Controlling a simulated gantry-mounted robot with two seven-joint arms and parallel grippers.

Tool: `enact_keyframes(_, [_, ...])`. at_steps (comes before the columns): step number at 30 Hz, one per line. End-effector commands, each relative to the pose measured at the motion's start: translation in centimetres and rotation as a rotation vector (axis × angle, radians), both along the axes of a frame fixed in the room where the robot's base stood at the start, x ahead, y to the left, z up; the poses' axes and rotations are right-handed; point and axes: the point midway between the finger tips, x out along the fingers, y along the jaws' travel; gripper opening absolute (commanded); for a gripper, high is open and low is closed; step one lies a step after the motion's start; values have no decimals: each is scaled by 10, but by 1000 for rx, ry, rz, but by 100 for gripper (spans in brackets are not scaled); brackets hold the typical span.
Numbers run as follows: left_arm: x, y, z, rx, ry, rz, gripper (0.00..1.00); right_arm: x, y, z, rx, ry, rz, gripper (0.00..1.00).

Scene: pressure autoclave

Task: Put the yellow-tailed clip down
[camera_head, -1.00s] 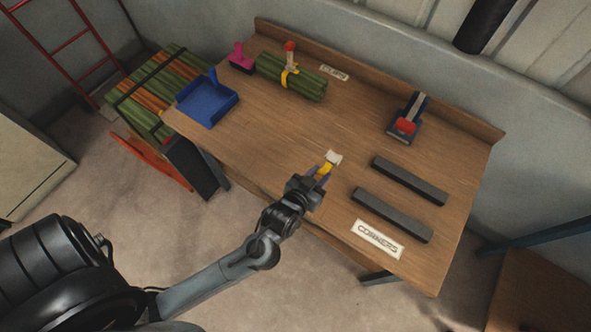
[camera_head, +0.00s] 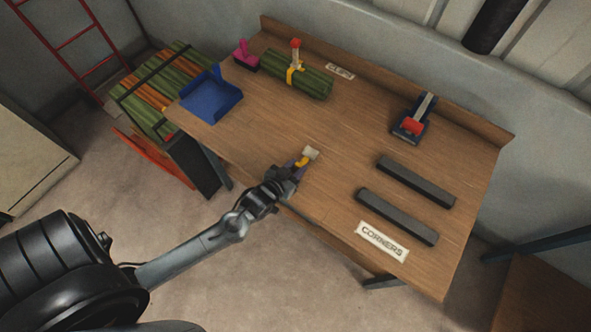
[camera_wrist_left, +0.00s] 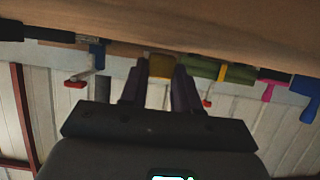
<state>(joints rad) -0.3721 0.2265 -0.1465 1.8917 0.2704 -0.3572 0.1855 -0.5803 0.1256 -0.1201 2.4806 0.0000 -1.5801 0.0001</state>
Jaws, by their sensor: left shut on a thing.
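My left gripper (camera_head: 298,167) is shut on the yellow-tailed clip, which has a pale, whitish head (camera_head: 311,153) and a yellow tail. It holds the clip over the front middle of the wooden table, with the pale head pointing away from the wrist. In the left wrist view the yellow tail (camera_wrist_left: 162,66) sits between the two purple-dark fingers. That view is upside down and shows the tabletop nearly edge-on, close to the clip. I cannot tell whether the clip touches the wood. My right gripper is not in view.
A green bundle (camera_head: 312,82) with a yellow band and red-topped piece lies at the back, near the small sign (camera_head: 340,71). A blue tray (camera_head: 212,98), pink tool (camera_head: 245,58), red-and-navy tool (camera_head: 411,126) and two dark bars (camera_head: 415,181) surround clear middle wood. A CORNERS sign (camera_head: 381,241) lies in front.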

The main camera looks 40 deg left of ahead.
Motion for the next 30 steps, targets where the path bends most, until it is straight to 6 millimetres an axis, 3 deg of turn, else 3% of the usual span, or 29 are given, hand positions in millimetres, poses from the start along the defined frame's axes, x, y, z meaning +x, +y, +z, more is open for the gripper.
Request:
enact_keyframes(3, [0,0,-11,-1,0,0,1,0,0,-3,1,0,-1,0])
enact_keyframes(15, [0,0,-15,-1,0,0,1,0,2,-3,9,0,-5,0])
enact_keyframes(16, [0,0,-14,-1,0,0,34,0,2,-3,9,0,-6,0])
enact_keyframes(20, [0,0,-14,-1,0,0,54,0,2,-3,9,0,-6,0])
enact_keyframes(30, [0,0,-13,0,0,0,56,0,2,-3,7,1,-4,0])
